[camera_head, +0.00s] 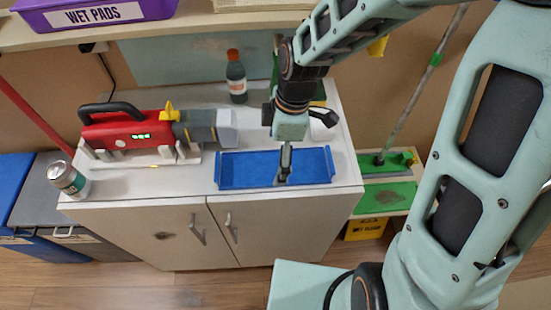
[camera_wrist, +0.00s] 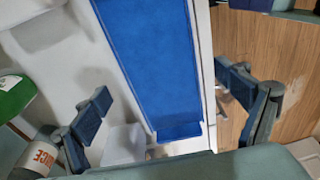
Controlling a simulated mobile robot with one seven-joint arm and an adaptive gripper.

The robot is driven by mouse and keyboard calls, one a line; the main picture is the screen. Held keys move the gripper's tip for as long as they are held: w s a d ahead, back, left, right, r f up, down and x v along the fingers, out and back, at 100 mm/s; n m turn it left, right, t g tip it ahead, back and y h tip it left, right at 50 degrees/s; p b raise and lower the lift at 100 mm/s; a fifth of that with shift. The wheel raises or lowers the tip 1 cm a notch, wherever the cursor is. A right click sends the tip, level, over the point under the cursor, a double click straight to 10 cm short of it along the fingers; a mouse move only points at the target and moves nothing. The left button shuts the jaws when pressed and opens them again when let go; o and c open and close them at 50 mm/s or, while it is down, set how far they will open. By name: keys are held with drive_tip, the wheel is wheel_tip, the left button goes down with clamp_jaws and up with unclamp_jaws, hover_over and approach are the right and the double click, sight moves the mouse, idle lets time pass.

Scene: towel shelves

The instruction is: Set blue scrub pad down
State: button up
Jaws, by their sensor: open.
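A long, flat blue piece (camera_head: 240,168) with raised ends lies on the white cabinet top near its front edge. It also shows in the wrist view (camera_wrist: 155,55), running between my fingers. I take it for the scrub pad, but cannot tell whether it is the pad alone or a pad in a blue tray. My gripper (camera_head: 285,165) points down over its right half and hides part of it. In the wrist view my gripper (camera_wrist: 168,100) is open, with its fingers wide apart on either side of the blue piece and nothing held between them.
A red and grey machine (camera_head: 125,130) stands left on the white cabinet (camera_head: 190,222). A dark bottle with a red cap (camera_head: 236,82) stands behind the blue piece. A can (camera_head: 68,180) stands at the left. Green trays (camera_head: 385,198) sit lower right. A purple bin (camera_head: 95,15) is overhead.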

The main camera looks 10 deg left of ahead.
wheel_tip(320, 180, up, 9)
drive_tip(key=d, duration=0.1)
drive_tip(key=shift+w+d+p, duration=0.2)
drive_tip(key=shift+p, duration=0.1)
drive_tip(key=shift+r, duration=0.1)
